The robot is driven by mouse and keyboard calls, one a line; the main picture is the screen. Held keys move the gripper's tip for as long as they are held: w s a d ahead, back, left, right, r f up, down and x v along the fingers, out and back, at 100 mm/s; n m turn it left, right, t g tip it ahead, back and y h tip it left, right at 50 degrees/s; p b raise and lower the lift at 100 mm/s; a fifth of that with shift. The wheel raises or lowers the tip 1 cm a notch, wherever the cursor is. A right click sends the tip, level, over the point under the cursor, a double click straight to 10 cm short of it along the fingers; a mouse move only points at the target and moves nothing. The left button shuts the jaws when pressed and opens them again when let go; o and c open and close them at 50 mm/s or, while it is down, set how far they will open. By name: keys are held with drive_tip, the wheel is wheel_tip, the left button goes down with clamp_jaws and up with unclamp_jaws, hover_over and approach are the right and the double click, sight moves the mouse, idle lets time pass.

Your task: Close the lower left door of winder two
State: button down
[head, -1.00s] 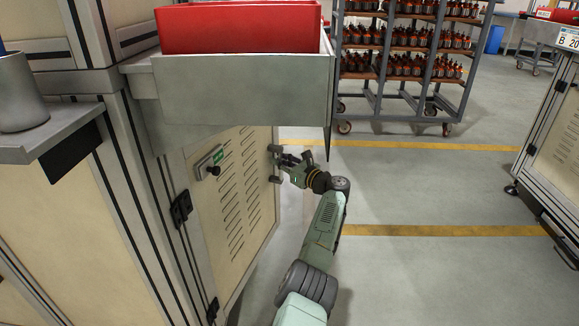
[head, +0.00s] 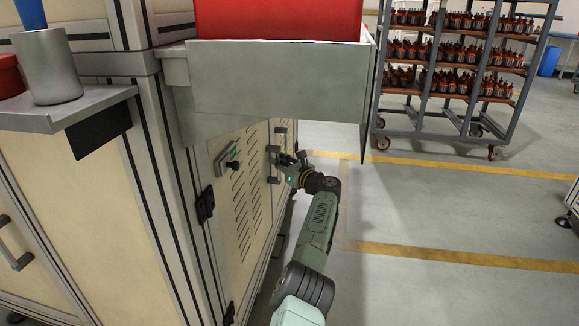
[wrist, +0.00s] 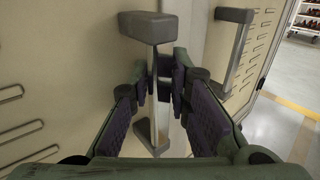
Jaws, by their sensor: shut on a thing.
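The lower left door (head: 240,205) of the winder is a beige panel with slotted vents, hinged at its left edge. In the head view it lies close to the line of the cabinet front; I cannot tell whether it is fully flush. My gripper (head: 282,162) is shut on the grey door handle (head: 273,149) near the door's right edge. In the wrist view the fingers (wrist: 164,78) close around the bar of the handle (wrist: 147,27), partly hiding it. The neighbouring door's handle (wrist: 236,52) stands just to the right, also visible in the head view (head: 281,134).
A grey tray (head: 275,95) with a red bin (head: 280,20) juts out above the door. A shelf (head: 70,115) with a metal cup (head: 50,70) is at the left. A bottle rack (head: 455,75) stands behind. The floor (head: 420,215) at the right is clear.

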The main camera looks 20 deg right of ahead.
drive_tip(key=shift+w+a+f, duration=0.15)
drive_tip(key=shift+w+a, duration=0.05)
drive_tip(key=shift+a, duration=0.25)
drive_tip(key=shift+w+a+f, duration=0.1)
drive_tip(key=shift+w+a, duration=0.05)
drive_tip(key=shift+a, duration=0.25)
drive_tip(key=c, duration=1.5)
unclamp_jaws()
drive_tip(key=shift+a, duration=0.15)
drive_tip(key=shift+r, duration=0.1)
drive_tip(key=shift+d, duration=0.3)
drive_tip(key=shift+s+d, duration=0.2)
drive_tip(key=shift+s, duration=0.2)
drive_tip(key=v, duration=1.1)
drive_tip(key=shift+a, duration=0.1)
